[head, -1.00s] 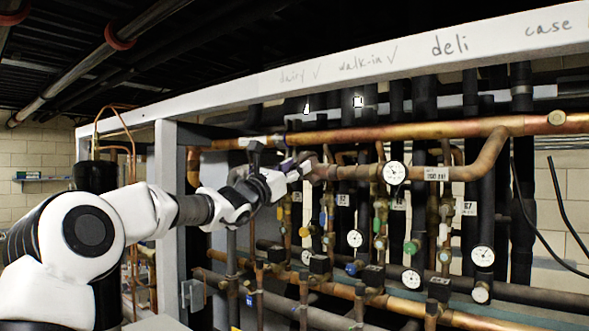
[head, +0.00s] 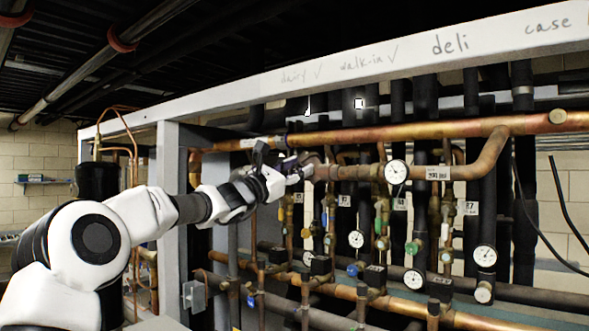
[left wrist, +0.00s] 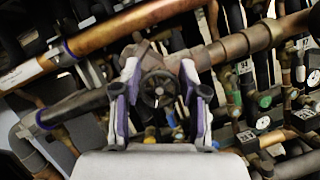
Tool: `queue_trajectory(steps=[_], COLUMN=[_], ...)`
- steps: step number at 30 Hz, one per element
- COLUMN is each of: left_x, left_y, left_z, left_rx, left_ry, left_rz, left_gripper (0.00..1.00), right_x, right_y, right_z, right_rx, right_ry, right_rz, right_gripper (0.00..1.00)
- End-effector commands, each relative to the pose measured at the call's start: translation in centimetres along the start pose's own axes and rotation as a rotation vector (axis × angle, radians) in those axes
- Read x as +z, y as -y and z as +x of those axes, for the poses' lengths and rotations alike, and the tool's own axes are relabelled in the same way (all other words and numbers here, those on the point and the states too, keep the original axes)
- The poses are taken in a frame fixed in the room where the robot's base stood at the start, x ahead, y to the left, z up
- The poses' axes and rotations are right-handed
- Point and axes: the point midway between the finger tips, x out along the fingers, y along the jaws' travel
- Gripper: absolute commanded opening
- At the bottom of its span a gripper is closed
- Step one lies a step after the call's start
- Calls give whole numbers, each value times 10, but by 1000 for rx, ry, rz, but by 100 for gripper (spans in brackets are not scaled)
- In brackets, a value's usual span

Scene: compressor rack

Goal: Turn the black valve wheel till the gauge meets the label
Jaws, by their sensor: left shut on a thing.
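The black valve wheel (left wrist: 158,88) shows in the left wrist view, a small dark spoked wheel on a brownish valve body. My left gripper (left wrist: 158,105) has one finger on each side of it and is shut on its rim. In the head view my left gripper (head: 297,170) is at the copper pipe and hides the wheel. The needle and the label's print are too small to read. My right gripper is not in view.
Several smaller gauges, such as one low on the right (head: 485,256), and coloured valve handles hang below the pipe. A white rack beam (head: 350,65) with handwriting runs above. Black vertical pipes stand close behind, leaving little free room.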

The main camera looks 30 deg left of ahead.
Motion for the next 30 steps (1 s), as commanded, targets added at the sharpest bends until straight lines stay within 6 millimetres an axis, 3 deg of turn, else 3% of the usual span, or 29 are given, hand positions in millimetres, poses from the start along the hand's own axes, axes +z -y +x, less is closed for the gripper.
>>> queue_trajectory(steps=[1,11,30], left_x=[-7,-5,-1], left_y=[2,2,0], left_z=[0,1,1], left_rx=[-17,-136,-345], left_ry=[-11,-8,-3], left_rz=[36,324,839], left_gripper=[7,7,7], right_x=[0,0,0], right_y=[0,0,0], right_z=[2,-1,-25], right_rx=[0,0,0], right_ry=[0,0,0], right_rz=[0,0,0], right_gripper=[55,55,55])
